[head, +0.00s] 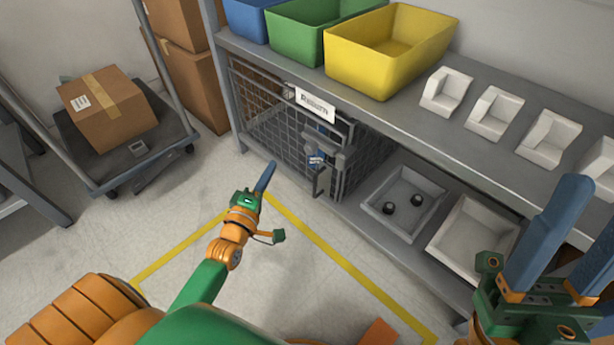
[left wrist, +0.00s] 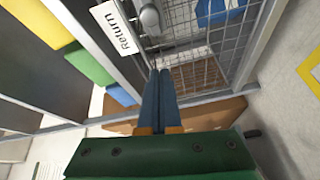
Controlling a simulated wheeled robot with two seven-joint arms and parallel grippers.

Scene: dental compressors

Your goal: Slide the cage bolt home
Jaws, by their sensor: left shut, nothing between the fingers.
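The wire cage (head: 275,115) stands on the lower shelf under a "Return" sign (head: 315,104). Grey latch hardware, apparently the bolt (head: 325,140), is at the right of its front, with a small blue-and-white piece just below. I cannot tell how far the bolt is slid. My left gripper (head: 265,177) is shut and empty, in front of the cage, apart from the latch. In the left wrist view its blue fingers (left wrist: 159,98) are together, pointing at the mesh; a grey rounded knob (left wrist: 150,18) is beyond them beside the sign. My right gripper (head: 575,245) is open and empty at lower right.
Blue, green (head: 310,30) and yellow bins (head: 390,50) and several white holders stand on the upper shelf. White trays (head: 405,195) sit right of the cage below. A cart with a carton (head: 108,108) stands left. The floor before the cage is clear.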

